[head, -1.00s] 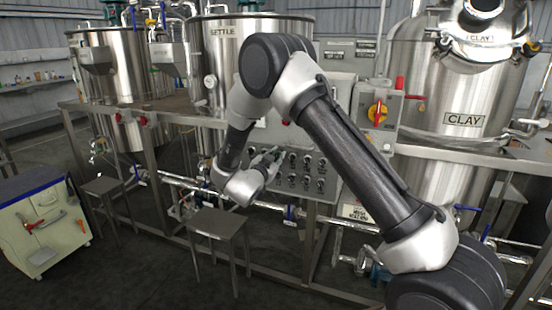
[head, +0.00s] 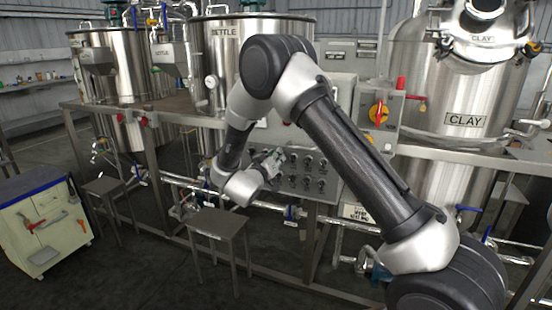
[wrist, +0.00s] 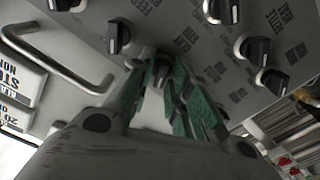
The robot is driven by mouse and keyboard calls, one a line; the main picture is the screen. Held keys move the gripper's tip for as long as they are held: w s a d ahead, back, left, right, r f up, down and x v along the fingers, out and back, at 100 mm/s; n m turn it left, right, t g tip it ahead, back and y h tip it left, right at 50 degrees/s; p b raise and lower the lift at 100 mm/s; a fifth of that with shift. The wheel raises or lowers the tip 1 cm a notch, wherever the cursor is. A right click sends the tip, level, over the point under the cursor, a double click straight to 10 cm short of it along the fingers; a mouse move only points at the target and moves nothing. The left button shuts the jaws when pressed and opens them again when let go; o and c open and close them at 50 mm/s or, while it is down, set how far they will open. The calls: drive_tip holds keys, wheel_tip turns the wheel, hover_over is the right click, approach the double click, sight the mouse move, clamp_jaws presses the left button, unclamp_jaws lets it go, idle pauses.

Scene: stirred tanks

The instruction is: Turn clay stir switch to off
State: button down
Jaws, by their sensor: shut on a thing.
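The switch panel (head: 335,180) carries several black rotary knobs in rows. It fills the upper part of the wrist view. My gripper (head: 272,158) is at the left side of this panel in the head view. In the wrist view my gripper (wrist: 162,68) has its green-padded fingers shut around a dark knob (wrist: 161,70) at the panel face. Other black knobs stand to both sides, one at the left (wrist: 117,36) and one at the right (wrist: 257,50). The tank marked CLAY (head: 465,90) stands at the right.
A bent metal handle (wrist: 50,60) lies left of my gripper. A cream cabinet (head: 45,225) is at far left.

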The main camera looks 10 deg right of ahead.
drive_tip(key=shift+n, duration=0.6)
drive_tip(key=c, duration=1.6)
unclamp_jaws()
drive_tip(key=shift+a, duration=0.1)
drive_tip(key=shift+o, duration=0.2)
drive_tip(key=v, duration=1.2)
